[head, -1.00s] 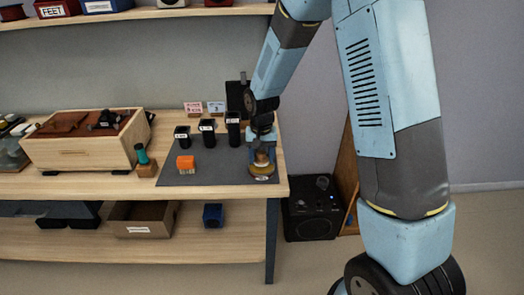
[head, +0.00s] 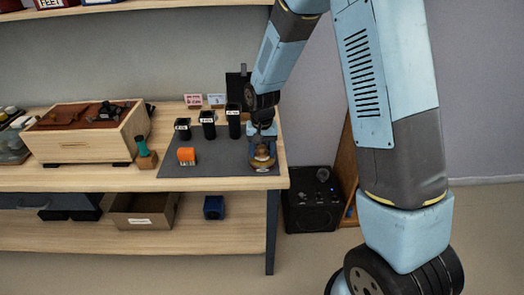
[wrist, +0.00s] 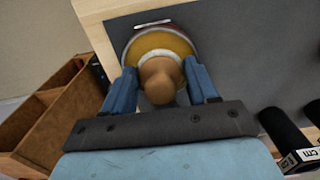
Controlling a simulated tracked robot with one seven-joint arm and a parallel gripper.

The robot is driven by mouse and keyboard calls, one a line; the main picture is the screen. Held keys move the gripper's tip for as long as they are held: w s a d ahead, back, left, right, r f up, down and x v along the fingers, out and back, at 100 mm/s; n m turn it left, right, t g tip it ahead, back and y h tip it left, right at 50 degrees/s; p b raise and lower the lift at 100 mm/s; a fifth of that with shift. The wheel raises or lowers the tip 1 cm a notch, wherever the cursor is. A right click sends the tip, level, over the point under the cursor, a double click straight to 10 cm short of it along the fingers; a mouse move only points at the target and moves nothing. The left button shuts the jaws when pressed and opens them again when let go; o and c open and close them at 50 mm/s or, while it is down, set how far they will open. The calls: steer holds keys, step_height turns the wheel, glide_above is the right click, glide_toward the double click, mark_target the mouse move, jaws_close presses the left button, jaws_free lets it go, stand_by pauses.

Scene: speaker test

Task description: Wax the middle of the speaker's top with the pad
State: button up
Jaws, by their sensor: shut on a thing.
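My gripper (wrist: 161,88) is shut on the wooden knob of the pad (wrist: 158,47), a finger on each side. The pad has a round yellowish base that rests over a dark reddish rim; I cannot tell whether that rim is a tin under it. In the head view my gripper (head: 263,147) and the pad (head: 262,163) are at the right end of the grey mat (head: 215,172).
Small cards (head: 193,100) stand behind. A black box with knobs (head: 312,205) is on the floor at right.

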mark_target(262, 147)
steer(key=shift+f, duration=0.45)
stand_by(1.4)
steer(key=shift+r, duration=3.5)
